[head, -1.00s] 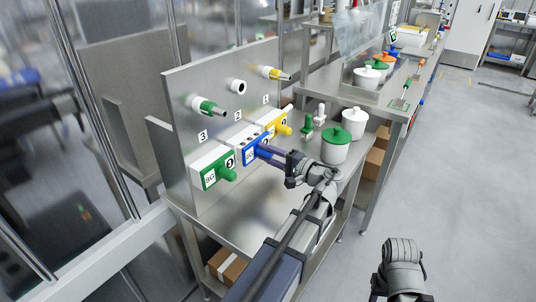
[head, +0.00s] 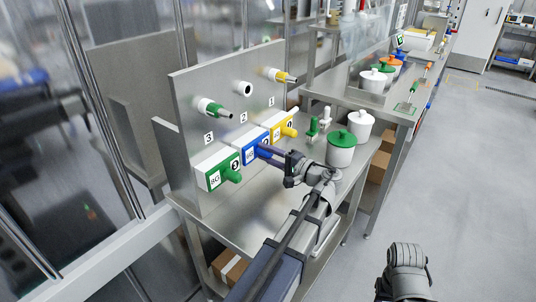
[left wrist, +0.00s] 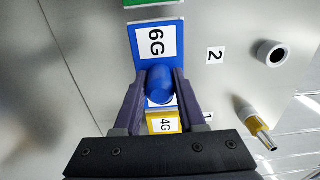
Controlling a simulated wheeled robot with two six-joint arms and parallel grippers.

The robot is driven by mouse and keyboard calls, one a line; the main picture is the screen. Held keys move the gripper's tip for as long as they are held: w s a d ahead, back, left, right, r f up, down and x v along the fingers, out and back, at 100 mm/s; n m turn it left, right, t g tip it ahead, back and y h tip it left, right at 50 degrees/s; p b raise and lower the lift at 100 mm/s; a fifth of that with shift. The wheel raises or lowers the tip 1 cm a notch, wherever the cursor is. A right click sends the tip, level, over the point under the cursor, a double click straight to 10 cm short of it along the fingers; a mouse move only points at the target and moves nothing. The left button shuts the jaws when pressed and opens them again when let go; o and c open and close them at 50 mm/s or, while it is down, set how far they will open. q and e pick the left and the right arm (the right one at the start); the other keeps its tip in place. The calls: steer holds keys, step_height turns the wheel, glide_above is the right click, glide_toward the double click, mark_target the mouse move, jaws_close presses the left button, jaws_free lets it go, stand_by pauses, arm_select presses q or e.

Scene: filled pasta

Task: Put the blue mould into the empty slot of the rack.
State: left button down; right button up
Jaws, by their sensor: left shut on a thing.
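The blue mould (head: 251,156) sits in the middle place of the metal rack (head: 187,98), between the green mould (head: 210,175) and the yellow mould (head: 279,132). It looks roughly in line with both. My left gripper (head: 265,151) is shut on its round blue knob. In the left wrist view the fingers flank the knob (left wrist: 160,82), and the blue face with the 6G label (left wrist: 156,42) shows behind. How deep the mould sits is hard to tell, as the fingers hide part of it.
Above the moulds the panel carries a green-tipped peg (head: 211,107), an empty round socket (head: 243,88) and a yellow-tipped peg (head: 279,75). A green-lidded white pot (head: 341,150) and a white pot (head: 360,126) stand right of my left arm.

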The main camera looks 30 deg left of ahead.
stand_by(0.8)
arm_select(q)
steer(key=shift+c, duration=2)
jaws_free()
steer(key=shift+a, duration=0.1)
steer(key=shift+o, duration=0.2)
steer(key=shift+o, duration=1)
steer(key=shift+s+d, duration=0.15)
steer(key=shift+d, duration=1.65)
steer(key=shift+s+d, duration=0.1)
steer(key=shift+d, duration=1.65)
steer(key=d, duration=0.7)
steer(key=shift+s+d, duration=0.35)
steer(key=shift+d, duration=0.05)
